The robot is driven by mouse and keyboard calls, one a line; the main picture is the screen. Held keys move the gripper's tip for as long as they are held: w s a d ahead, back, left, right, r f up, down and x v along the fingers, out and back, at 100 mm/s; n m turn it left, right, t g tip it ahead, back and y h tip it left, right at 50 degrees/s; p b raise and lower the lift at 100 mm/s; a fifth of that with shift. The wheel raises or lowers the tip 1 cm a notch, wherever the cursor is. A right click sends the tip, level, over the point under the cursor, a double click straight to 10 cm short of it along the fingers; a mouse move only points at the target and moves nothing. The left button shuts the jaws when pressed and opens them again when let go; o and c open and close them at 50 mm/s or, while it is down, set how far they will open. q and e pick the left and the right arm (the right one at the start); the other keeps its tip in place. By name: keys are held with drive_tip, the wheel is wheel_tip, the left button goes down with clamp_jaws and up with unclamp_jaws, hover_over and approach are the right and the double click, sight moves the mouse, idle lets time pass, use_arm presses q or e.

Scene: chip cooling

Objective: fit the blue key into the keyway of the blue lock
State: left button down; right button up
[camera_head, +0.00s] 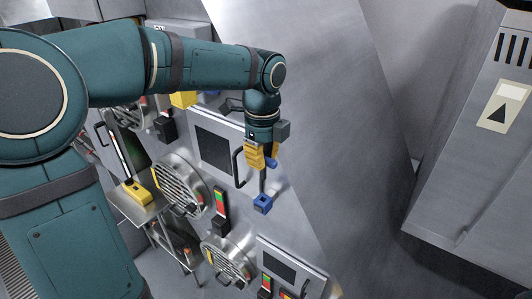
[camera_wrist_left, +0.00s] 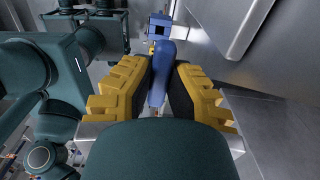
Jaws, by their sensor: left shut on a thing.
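My left gripper (camera_head: 262,162) points down in front of the grey wall panel, its yellow fingers shut on a blue grip, which I take to be the blue key (camera_head: 273,163). The blue key shows between the fingers in the left wrist view (camera_wrist_left: 163,75). Just below the gripper is a blue block (camera_head: 262,203) with a dark square in its face, possibly the blue lock. A thin dark bar runs between gripper and block. The block also shows beyond the key in the left wrist view (camera_wrist_left: 160,25). I cannot tell whether key and block touch. My right gripper is not in view.
Round grilles (camera_head: 180,187) and red-and-green indicators (camera_head: 220,202) line the panel. A handled door (camera_head: 215,150) is left of the gripper. A small table (camera_head: 125,207) carries a yellow block (camera_head: 138,195). A grey cabinet (camera_head: 465,160) stands right; space before it is clear.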

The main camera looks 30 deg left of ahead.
sight(262, 179)
use_arm(q)
drive_tip(key=shift+s, duration=0.15)
drive_tip(key=shift+f+b, duration=1.65)
drive_tip(key=shift+f, duration=1.25)
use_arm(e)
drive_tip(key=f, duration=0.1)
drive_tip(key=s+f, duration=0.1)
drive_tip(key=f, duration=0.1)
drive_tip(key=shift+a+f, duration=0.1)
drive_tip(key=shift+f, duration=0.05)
use_arm(q)
drive_tip(key=shift+p, duration=0.65)
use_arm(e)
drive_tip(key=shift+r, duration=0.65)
use_arm(q)
drive_tip(key=shift+f+b, duration=1.2)
drive_tip(key=shift+f, duration=0.8)
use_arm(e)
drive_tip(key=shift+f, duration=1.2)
use_arm(q)
drive_tip(key=c, duration=1)
unclamp_jaws()
drive_tip(key=shift+r, duration=0.1)
